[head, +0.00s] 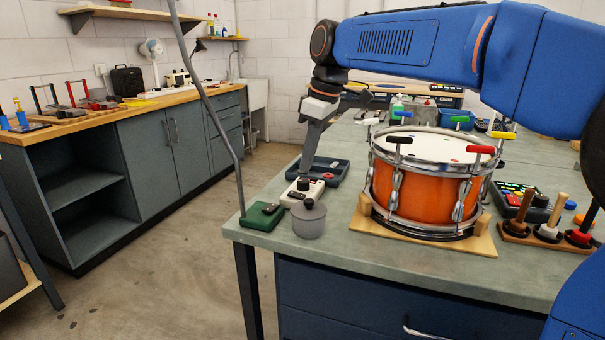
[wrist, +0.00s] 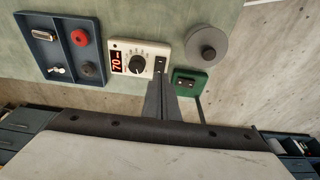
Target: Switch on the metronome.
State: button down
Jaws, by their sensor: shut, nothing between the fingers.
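The metronome (head: 312,192) is a cream box near the left corner of the bench. In the wrist view the metronome (wrist: 128,46) shows a red display reading 70, a round dark dial (wrist: 137,62) and a small dark switch (wrist: 160,64) at its right end. The red digits look lit. My gripper (head: 304,181) points down at the metronome and is shut with nothing in it. In the wrist view its fingertips (wrist: 158,76) are right at the switch end. Whether they touch the switch, and which way it is set, I cannot tell.
A grey lidded pot (head: 308,222) and a green box (head: 262,217) stand close beside the metronome. A blue tray (wrist: 44,20) with small parts lies on its other side. An orange drum (head: 415,190) on a wooden base stands to the right. The bench edge is close.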

jog(key=d+v, duration=0.1)
jog(key=v, duration=0.6)
jog(key=shift+s+d, duration=0.25)
jog(key=shift+s, duration=0.05)
jog(key=shift+f, duration=0.15)
